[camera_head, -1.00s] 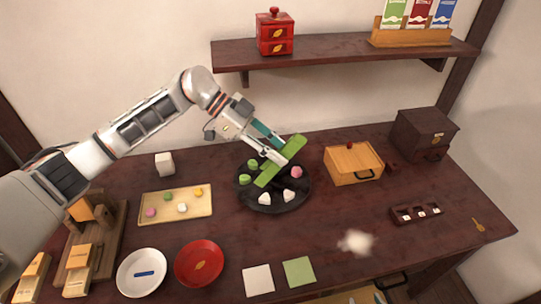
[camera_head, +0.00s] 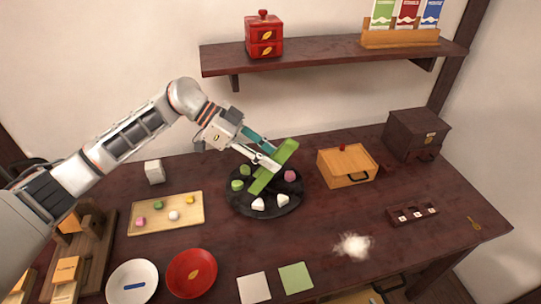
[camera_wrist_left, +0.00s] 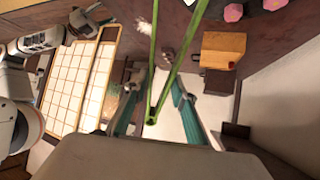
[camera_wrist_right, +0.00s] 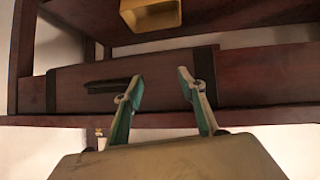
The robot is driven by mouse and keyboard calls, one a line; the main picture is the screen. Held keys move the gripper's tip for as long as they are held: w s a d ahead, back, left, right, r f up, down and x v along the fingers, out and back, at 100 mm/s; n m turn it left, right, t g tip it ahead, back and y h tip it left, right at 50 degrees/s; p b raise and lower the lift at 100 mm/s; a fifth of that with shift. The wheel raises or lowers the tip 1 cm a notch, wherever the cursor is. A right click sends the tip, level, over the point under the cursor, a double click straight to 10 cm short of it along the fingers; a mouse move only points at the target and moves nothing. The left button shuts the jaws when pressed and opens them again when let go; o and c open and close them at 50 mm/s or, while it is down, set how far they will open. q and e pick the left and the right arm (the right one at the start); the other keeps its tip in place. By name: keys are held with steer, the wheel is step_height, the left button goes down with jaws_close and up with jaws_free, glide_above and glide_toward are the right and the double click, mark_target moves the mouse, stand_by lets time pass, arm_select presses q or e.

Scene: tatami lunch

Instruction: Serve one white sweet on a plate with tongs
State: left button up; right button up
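My left gripper (camera_head: 276,166) is shut on green tongs (camera_head: 266,178), which slant over the round black tray (camera_head: 264,214). In the left wrist view the tongs (camera_wrist_left: 173,75) form a V between the teal fingers. Two white pieces (camera_head: 257,204) (camera_head: 283,201) sit at the tray's front, with green pieces (camera_head: 238,185) at left and a pink one (camera_head: 290,176) at right. A round white sweet (camera_head: 174,215) lies on the wooden board (camera_head: 140,230). A white plate (camera_head: 148,268) with a blue mark and a red plate (camera_head: 209,262) are at front left. My right gripper (camera_wrist_right: 160,80) is open and empty.
The board also holds pink, green and yellow sweets. A wooden box (camera_head: 346,166), dark chest (camera_head: 416,134) and small dark tray (camera_head: 413,215) stand at right. White (camera_head: 254,288) and green (camera_head: 296,278) squares lie in front. A shelf (camera_head: 340,55) overhangs the back.

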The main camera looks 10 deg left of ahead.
arm_select(q)
step_height(320, 180, down, 8)
steer(key=b, duration=0.5)
steer(key=shift+f, duration=0.2)
steer(key=c, duration=0.6)
jaws_close()
arm_select(e)
steer(key=f, duration=0.5)
steer(key=shift+s+d, duration=0.3)
steer(key=shift+s, duration=0.05)
